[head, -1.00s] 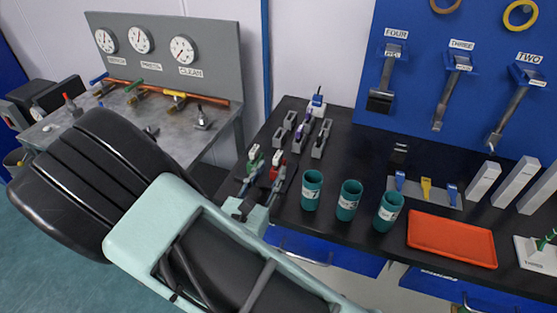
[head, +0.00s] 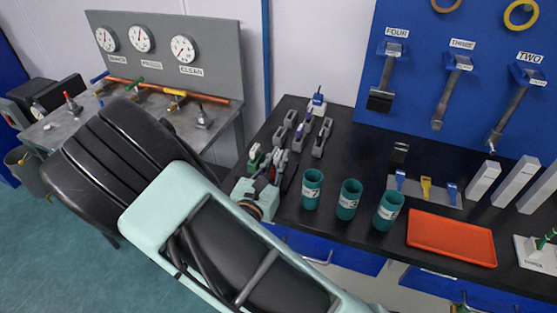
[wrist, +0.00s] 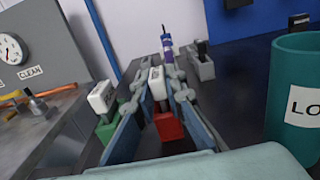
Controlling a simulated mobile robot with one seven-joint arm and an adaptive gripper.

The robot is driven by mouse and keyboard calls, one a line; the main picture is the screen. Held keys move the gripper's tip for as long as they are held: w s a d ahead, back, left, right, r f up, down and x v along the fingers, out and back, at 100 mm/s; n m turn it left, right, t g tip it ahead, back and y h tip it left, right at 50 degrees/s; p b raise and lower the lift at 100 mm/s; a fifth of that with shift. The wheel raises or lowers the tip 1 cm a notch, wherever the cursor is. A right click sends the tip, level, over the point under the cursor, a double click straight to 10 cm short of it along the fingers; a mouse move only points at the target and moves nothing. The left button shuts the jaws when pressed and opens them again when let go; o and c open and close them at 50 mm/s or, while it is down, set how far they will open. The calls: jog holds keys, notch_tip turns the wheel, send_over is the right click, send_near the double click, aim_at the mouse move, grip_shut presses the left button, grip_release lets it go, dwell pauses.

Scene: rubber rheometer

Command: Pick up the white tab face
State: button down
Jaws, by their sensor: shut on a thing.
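The white tab face (wrist: 157,83) stands upright on a red base (wrist: 169,126) in the wrist view. My gripper (wrist: 159,74) has one finger on each side of it and is shut on it. The tab still appears to stand over its red base; I cannot tell whether it is lifted. In the head view my gripper (head: 271,165) is at the left end of the black bench, and its fingers mostly hide the red piece.
A similar white tab on a green base (wrist: 101,97) stands just left of my gripper. Grey holders (head: 322,138) and a purple-and-white piece (wrist: 167,46) lie beyond. Teal cups, the nearest (head: 312,189), stand close on the right. An orange tray (head: 451,240) lies farther right.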

aim_at(278, 154)
jog(key=shift+r, duration=0.15)
jog(key=shift+r, duration=0.45)
notch_tip(278, 154, up, 2)
jog(key=shift+r+p, duration=0.1)
jog(key=shift+p, duration=0.2)
jog(key=s+d+r+p, duration=0.3)
jog(key=s+r+p, duration=0.2)
jog(key=s+r, duration=0.2)
jog(key=shift+r, duration=0.3)
jog(key=shift+d+p, duration=0.1)
jog(key=shift+p, duration=0.4)
